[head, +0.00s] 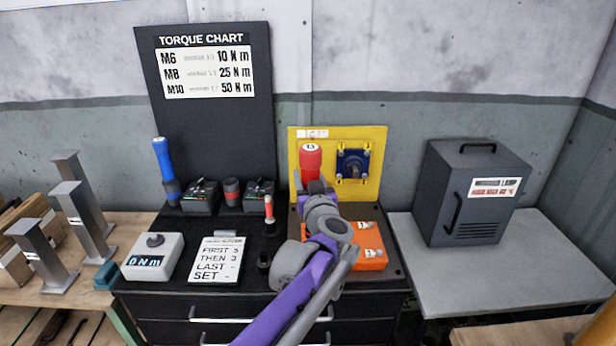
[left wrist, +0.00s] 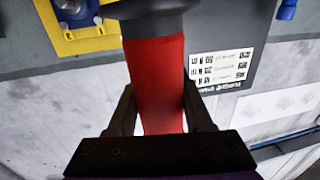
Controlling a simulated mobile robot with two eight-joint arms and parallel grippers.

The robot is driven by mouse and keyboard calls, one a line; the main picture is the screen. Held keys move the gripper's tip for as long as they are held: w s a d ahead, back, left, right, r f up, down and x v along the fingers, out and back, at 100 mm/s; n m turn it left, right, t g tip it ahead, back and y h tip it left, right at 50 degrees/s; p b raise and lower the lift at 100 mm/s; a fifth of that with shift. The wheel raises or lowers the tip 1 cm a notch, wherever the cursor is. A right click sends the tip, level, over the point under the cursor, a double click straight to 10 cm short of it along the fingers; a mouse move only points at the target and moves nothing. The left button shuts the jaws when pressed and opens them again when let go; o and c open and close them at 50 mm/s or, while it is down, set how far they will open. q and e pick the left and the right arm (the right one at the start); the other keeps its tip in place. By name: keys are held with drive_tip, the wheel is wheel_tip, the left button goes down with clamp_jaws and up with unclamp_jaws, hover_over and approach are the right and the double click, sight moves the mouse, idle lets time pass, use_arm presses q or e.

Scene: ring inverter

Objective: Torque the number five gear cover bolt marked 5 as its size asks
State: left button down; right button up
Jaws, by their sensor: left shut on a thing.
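My left gripper (head: 314,184) is shut on a red tool handle (head: 310,157) with a white cap that seems to read 13. It holds the handle upright in front of the yellow panel. In the left wrist view the red handle (left wrist: 155,75) sits between the fingers. The orange gear cover (head: 372,240) lies below right, partly behind my arm. Two bolts with small labels (head: 365,226) show on it; I cannot read the numbers. The torque chart (head: 205,72) lists M6 10, M8 25 and M10 50 N m. My right gripper is not in view.
A blue-handled tool (head: 163,165) stands at left. A small red-handled tool (head: 268,209) stands nearer my arm. A grey meter (head: 154,255) reads 0 N m. A dark cabinet (head: 470,195) stands on the right table, whose front is clear.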

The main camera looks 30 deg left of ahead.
use_arm(q)
drive_tip(key=shift+f+b, duration=2)
drive_tip(key=shift+f, duration=0.95)
drive_tip(key=shift+f+b, duration=0.8)
drive_tip(key=shift+f, duration=0.45)
drive_tip(key=shift+r, duration=0.15)
idle(0.3)
drive_tip(key=shift+r+p, duration=1.75)
drive_tip(key=shift+r, duration=0.7)
drive_tip(key=shift+f, duration=0.1)
